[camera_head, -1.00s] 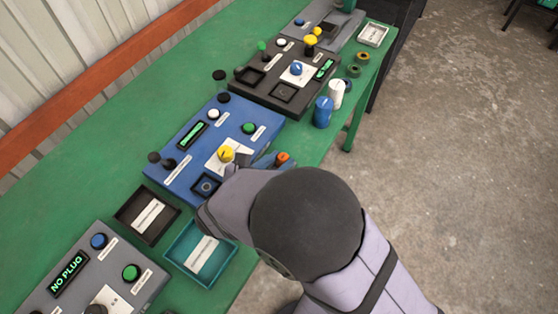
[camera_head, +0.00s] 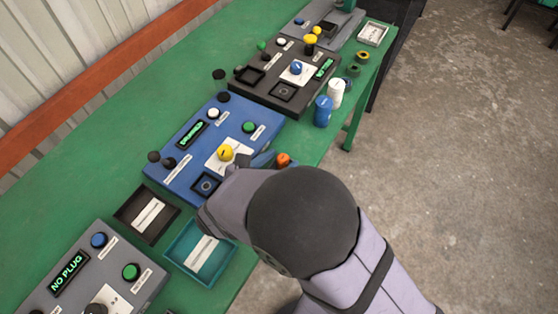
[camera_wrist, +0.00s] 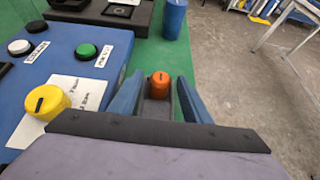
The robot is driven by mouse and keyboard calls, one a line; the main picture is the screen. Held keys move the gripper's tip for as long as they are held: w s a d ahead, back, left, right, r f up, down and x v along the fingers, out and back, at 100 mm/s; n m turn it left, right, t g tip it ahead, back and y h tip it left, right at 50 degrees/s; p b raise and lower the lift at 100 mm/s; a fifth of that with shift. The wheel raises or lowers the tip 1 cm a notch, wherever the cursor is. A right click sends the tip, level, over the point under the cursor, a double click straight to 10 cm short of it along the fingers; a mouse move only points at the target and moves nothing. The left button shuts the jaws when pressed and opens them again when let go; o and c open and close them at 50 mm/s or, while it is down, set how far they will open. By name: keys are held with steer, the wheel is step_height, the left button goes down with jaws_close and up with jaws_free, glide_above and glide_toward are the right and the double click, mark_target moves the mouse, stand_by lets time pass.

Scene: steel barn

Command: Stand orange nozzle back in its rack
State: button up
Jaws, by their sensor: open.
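The orange nozzle (camera_wrist: 160,80) shows as a short orange cap between the tips of my gripper (camera_wrist: 160,92) in the wrist view. My gripper's two blue fingers are apart, one on each side of it; contact with either finger is not clear. The orange top (camera_head: 283,159) also shows in the head view, beside the blue panel's right edge and partly behind my arm. A grey part sits just below the orange cap; I cannot tell whether it belongs to the nozzle. The nozzle's lower part is hidden. I cannot make out a rack for it.
The blue panel (camera_head: 187,160) with a yellow knob (camera_head: 225,152) lies left of my gripper on the green table (camera_head: 85,183). Blue (camera_head: 323,112) and white (camera_head: 336,93) cylinders stand beyond. A teal tray (camera_head: 176,253) and a dark tray (camera_head: 130,207) are nearer.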

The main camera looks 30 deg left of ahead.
steer(key=shift+s+r, duration=0.2)
steer(key=shift+s, duration=0.15)
steer(key=b+v, duration=0.1)
steer(key=v, duration=1)
steer(key=shift+s+r+b, duration=0.1)
steer(key=shift+s+b, duration=0.05)
steer(key=shift+b, duration=0.15)
steer(key=w+d+f+m+g+h, duration=0.25)
steer(key=w+d+m, duration=0.3)
steer(key=d, duration=0.45)
steer(key=w+d+f+m+g+h, duration=0.1)
steer(key=w+d+m+g+h, duration=0.3)
steer(key=d+m, duration=0.4)
steer(key=s+d+f+m+g+y, duration=0.1)
steer(key=d+m+g+y, duration=0.1)
steer(key=d+m, duration=0.7)
steer(key=s+d+f+m+g+y, duration=0.1)
steer(key=d+f+m+g+y, duration=0.1)
steer(key=d+m, duration=0.8)
steer(key=m+g+y, duration=0.1)
steer(key=m+y, duration=0.1)
steer(key=m, duration=0.1)
steer(key=shift+s+d+g, duration=0.3)
steer(key=shift+g, duration=0.05)
steer(key=shift+m+y, duration=0.25)
